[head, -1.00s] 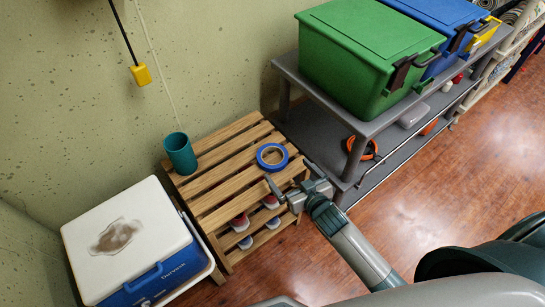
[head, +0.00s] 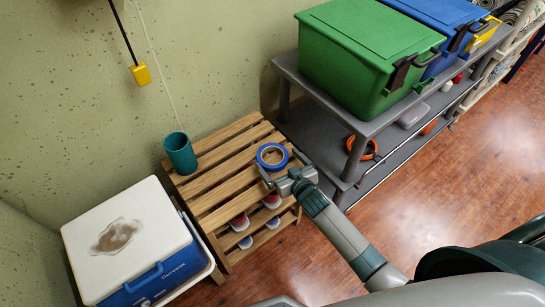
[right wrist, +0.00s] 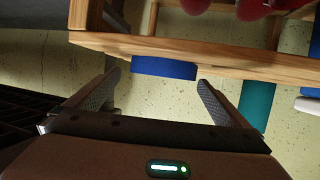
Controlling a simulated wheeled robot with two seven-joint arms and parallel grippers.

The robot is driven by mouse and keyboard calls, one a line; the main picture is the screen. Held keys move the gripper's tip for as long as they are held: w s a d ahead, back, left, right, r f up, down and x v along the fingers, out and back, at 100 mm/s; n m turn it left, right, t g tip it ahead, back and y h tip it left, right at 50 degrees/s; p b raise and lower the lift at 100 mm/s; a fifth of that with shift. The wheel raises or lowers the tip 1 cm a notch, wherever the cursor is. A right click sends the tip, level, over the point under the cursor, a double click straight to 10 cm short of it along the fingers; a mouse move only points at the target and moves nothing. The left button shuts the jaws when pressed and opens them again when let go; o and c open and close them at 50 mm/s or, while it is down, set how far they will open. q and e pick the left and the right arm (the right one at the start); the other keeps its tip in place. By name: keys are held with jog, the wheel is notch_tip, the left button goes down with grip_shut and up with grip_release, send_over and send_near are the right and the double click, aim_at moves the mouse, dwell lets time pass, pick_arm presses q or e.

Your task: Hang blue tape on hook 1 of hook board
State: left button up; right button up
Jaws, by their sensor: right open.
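The blue tape (head: 260,160) is a roll lying flat on the top slats of a wooden rack (head: 215,185), near its right edge. My right gripper (head: 279,163) is open at the rack's front right corner, its fingers pointing at the tape and one on either side of its near part. In the right wrist view, the tape (right wrist: 165,68) shows edge-on ahead, between the open fingertips (right wrist: 157,80), with nothing clamped. The hook board and my left gripper are not in view.
A teal cup (head: 180,152) stands at the rack's back left. Shoes (head: 240,221) sit on its lower shelf. A white and blue cooler (head: 125,235) stands left. A grey shelf (head: 365,128) with green (head: 365,55) and blue bins stands right. Floor is open at lower right.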

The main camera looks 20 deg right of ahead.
aim_at(268, 150)
jog(key=shift+x, duration=2.4)
jog(key=shift+a+r, duration=0.1)
jog(key=shift+a, duration=0.1)
jog(key=c, duration=1)
